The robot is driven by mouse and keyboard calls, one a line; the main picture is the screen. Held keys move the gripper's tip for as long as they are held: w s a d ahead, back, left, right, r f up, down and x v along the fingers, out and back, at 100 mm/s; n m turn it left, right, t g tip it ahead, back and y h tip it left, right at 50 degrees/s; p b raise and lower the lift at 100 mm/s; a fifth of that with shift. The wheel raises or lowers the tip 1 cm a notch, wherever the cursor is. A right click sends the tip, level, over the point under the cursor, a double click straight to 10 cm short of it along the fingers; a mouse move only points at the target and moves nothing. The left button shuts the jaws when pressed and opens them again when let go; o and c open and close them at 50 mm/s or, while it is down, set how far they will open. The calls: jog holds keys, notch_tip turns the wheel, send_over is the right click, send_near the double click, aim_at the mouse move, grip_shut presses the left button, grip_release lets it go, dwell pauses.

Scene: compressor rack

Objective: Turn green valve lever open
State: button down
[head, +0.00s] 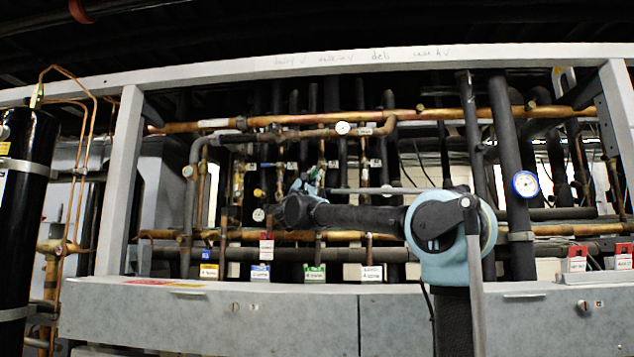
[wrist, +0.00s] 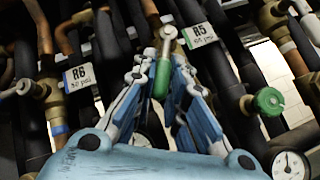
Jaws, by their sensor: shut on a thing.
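The green valve lever (wrist: 162,78) shows in the wrist view, hanging down from a metal pivot between the tags R6 and R5. My gripper (wrist: 161,72) is shut on the lever, with its blue and white fingers on both sides of the green grip. In the head view my gripper (head: 312,182) reaches in among the upright pipes at the middle of the rack. The lever cannot be made out there, as my arm and the pipes crowd the spot.
A round green knob (wrist: 269,101) and a gauge (wrist: 288,165) are at right in the wrist view. Tags R6 (wrist: 79,76) and R5 (wrist: 199,35) flank the lever. Copper pipes (head: 290,119) cross the rack above my arm. A black tank (head: 24,165) stands at left.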

jog(key=c, duration=1.6)
grip_release()
jog(key=shift+v, duration=3.95)
jog(key=shift+w+f, duration=0.1)
